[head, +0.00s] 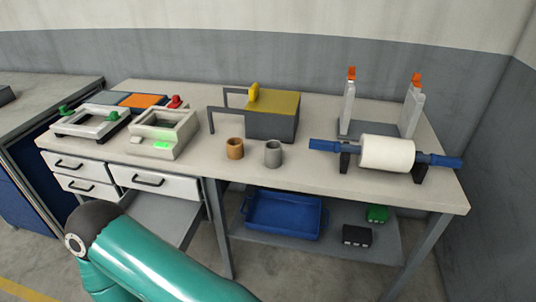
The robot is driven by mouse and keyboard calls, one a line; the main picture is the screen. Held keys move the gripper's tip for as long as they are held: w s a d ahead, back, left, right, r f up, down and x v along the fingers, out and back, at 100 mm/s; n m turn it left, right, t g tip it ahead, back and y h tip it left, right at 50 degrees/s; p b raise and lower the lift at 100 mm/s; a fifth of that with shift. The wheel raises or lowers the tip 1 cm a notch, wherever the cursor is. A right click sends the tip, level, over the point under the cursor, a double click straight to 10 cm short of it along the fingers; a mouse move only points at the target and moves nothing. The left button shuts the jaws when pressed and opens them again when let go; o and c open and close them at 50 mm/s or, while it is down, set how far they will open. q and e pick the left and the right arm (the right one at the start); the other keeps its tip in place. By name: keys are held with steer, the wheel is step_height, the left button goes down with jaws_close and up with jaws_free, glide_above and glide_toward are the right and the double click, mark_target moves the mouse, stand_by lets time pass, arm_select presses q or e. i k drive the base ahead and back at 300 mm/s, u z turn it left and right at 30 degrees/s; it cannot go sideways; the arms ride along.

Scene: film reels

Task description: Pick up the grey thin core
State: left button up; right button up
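The grey core (273,154) is a short, open-topped hollow cylinder standing upright on the workbench (320,177), near its front edge. A brown core (235,148) of similar size stands just to its left, with a small gap between them. Nothing touches the grey core. A teal arm of mine crosses the lower left of the head view, below and in front of the bench. Neither of my grippers shows in this view.
A grey block machine with a yellow top (274,113) stands behind the cores. A white roll (387,154) on a blue shaft rests on stands at right. Grey frames (163,133) sit at left above drawers (156,181). A blue tray (283,215) lies on the lower shelf.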

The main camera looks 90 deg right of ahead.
mark_target(273, 154)
steer(key=z, duration=0.05)
steer(key=k, duration=0.55)
steer(key=u, duration=1.55)
steer(key=i, duration=0.1)
steer(key=z, duration=3.45)
steer(key=i, duration=0.4)
steer(key=z, duration=0.3)
steer(key=i, duration=0.65)
steer(key=u, duration=0.2)
steer(key=k, duration=0.9)
steer(key=z, duration=0.2)
steer(key=i, duration=0.9)
steer(key=u, duration=0.1)
